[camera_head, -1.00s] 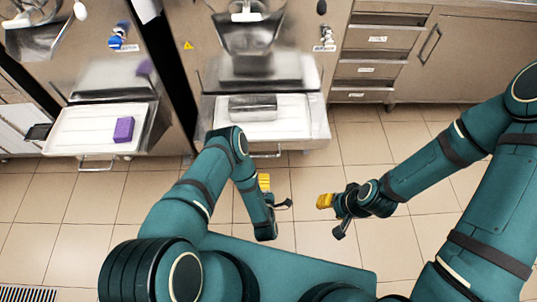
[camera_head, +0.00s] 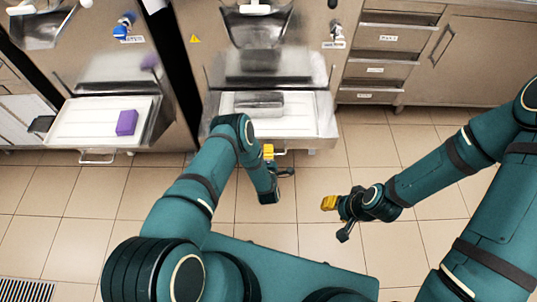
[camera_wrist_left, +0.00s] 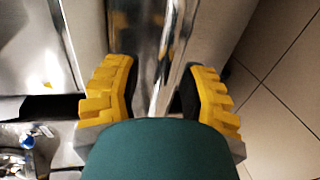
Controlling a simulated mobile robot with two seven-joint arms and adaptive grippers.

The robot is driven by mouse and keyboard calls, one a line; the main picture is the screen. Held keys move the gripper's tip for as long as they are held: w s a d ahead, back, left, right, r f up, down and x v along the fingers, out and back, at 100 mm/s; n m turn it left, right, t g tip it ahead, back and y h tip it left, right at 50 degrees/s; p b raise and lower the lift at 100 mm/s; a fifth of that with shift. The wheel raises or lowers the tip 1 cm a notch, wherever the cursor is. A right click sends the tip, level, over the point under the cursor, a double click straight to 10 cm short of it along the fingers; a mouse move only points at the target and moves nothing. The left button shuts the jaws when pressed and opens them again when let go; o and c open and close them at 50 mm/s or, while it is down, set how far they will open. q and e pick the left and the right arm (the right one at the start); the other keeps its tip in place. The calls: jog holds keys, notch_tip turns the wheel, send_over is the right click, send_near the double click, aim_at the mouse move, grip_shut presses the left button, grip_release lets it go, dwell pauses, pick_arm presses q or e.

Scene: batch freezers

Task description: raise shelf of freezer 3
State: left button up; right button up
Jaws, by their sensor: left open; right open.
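A freezer in the middle of the head view has a pale shelf (camera_head: 302,127) low at its front, with a metal pan (camera_head: 253,103) on it. A second freezer to the left has a similar shelf (camera_head: 75,122) carrying a purple box (camera_head: 127,122). The freezer numbers are too small to read. My left gripper (camera_head: 279,162) is open just in front of the middle shelf, near its front handle. In the left wrist view its yellow fingers (camera_wrist_left: 160,92) stand apart, with shiny metal beyond and between them; contact cannot be told. My right gripper (camera_head: 336,217) is open and empty above the floor.
Drawers (camera_head: 375,70) and a cabinet door (camera_head: 450,60) stand to the right of the middle freezer. A dark gap (camera_head: 190,75) separates the two freezers. The tiled floor (camera_head: 300,190) before the freezers is clear. A floor grate (camera_head: 25,290) lies at lower left.

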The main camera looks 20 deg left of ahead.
pick_arm(q)
grip_shut()
jog(key=shift+r, duration=0.1)
notch_tip(320, 180, up, 11)
jog(key=p, duration=0.8)
jog(key=shift+r, duration=0.55)
jog(key=shift+w, duration=0.15)
jog(key=shift+r, duration=0.1)
